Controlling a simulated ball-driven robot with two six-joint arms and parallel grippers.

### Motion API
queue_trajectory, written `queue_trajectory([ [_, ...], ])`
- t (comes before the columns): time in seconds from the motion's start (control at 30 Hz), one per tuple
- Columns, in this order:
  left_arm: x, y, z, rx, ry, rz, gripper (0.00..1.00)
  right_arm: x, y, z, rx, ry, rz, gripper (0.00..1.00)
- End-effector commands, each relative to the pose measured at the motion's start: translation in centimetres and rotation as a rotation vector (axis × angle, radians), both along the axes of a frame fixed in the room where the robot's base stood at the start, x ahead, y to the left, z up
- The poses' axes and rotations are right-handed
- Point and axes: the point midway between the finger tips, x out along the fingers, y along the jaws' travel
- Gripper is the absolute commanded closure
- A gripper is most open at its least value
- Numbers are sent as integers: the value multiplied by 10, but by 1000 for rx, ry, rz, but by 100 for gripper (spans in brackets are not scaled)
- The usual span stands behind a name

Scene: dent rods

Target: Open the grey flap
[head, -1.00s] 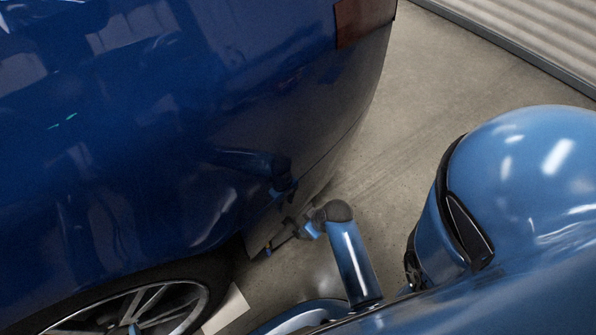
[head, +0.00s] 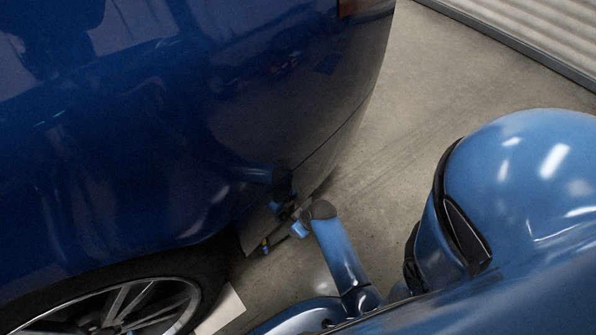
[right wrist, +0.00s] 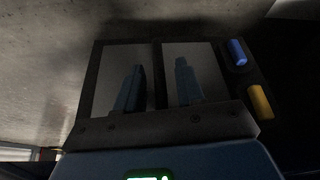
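A grey panel (head: 256,230), which looks like the grey flap, sits at the car's lower edge behind the wheel. My right arm comes from the bottom and its gripper (head: 283,232) is at that edge, beside the panel. Contact cannot be told. In the right wrist view the gripper's two fingers (right wrist: 159,88) stand apart with a gap between them. Behind them are pale grey areas in a dark frame, and I cannot tell whether these are the flap. My left gripper is not in view.
The blue car body (head: 150,130) fills the left and mirrors my arm. A wheel (head: 140,305) is at bottom left. Concrete floor (head: 440,75) is clear behind the car. A blue piece (right wrist: 237,52) and a yellow piece (right wrist: 260,101) show beside the fingers.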

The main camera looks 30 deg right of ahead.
Motion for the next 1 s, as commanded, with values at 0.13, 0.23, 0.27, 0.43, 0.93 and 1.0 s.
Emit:
queue_trajectory([
  [0.13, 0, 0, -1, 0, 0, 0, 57, 1, 0, -2, 0, 0, 0, 62],
  [0.23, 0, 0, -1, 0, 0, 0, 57, 1, 0, -2, 0, 0, 0, 62],
  [0.27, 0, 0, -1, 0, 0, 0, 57, 1, 0, -1, 0, 0, 0, 62],
  [0.43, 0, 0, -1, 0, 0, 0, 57, 0, 0, -2, 0, 0, 0, 82],
  [0.93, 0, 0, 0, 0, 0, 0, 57, 0, 0, -1, 0, 1, 4, 100],
  [1.0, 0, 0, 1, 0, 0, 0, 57, -1, 0, -1, 0, 2, 12, 100],
])
